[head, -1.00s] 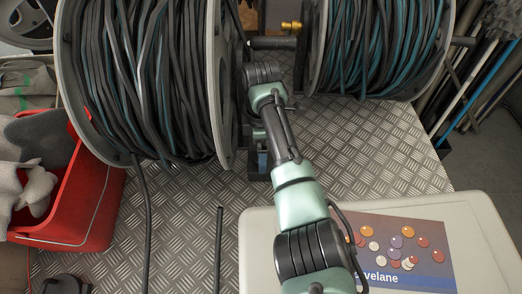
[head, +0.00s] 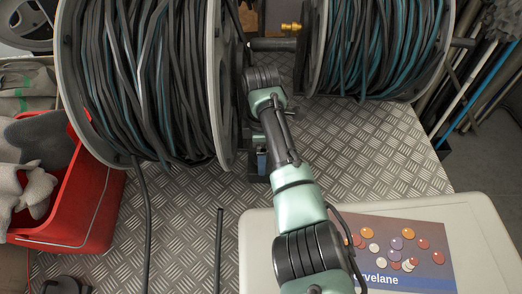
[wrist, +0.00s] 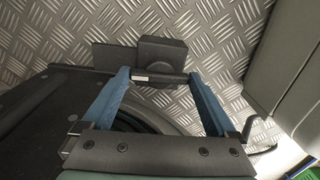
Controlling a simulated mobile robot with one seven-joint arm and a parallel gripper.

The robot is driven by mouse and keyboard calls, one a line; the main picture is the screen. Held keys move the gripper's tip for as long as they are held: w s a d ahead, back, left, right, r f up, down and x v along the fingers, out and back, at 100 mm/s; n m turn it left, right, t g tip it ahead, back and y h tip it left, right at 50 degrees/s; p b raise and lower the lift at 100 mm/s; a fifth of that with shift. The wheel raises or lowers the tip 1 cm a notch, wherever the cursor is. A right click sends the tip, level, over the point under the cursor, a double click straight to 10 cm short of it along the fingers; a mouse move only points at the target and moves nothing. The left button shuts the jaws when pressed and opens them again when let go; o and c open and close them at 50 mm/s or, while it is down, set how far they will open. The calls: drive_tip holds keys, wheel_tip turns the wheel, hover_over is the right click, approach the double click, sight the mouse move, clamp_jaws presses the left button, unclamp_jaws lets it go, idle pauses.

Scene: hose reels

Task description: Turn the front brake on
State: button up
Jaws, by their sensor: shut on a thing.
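The front brake shows in the wrist view as a dark block with a short dark bar (wrist: 165,79) that has a small white mark. My gripper (wrist: 158,75) has its two blue fingers on either side of this bar and is shut on it. In the head view my gripper (head: 262,162) is low beside the near-left hose reel (head: 150,80), just above the tread-plate floor. My own arm hides most of the brake there, so its on or off position cannot be told.
A second hose reel (head: 385,45) stands at the back right. A red bin (head: 85,205) with grey gloves is at the left. A pale case (head: 470,225) with a printed label lies at the front right. Bare tread plate (head: 370,145) lies between reels and case.

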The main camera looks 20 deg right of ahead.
drive_tip(key=shift+r, duration=0.1)
drive_tip(key=m+p, duration=0.2)
drive_tip(key=m, duration=0.2)
drive_tip(key=shift+p, duration=0.35)
drive_tip(key=m+p, duration=0.1)
drive_tip(key=m, duration=0.3)
drive_tip(key=shift+p, duration=0.35)
drive_tip(key=m+p, duration=0.1)
drive_tip(key=m, duration=0.4)
drive_tip(key=shift+m, duration=2.3)
drive_tip(key=o, duration=1)
drive_tip(key=shift+p, duration=0.3)
wheel_tip(320, 180, up, 13)
drive_tip(key=p, duration=0.1)
drive_tip(key=shift+p, duration=0.3)
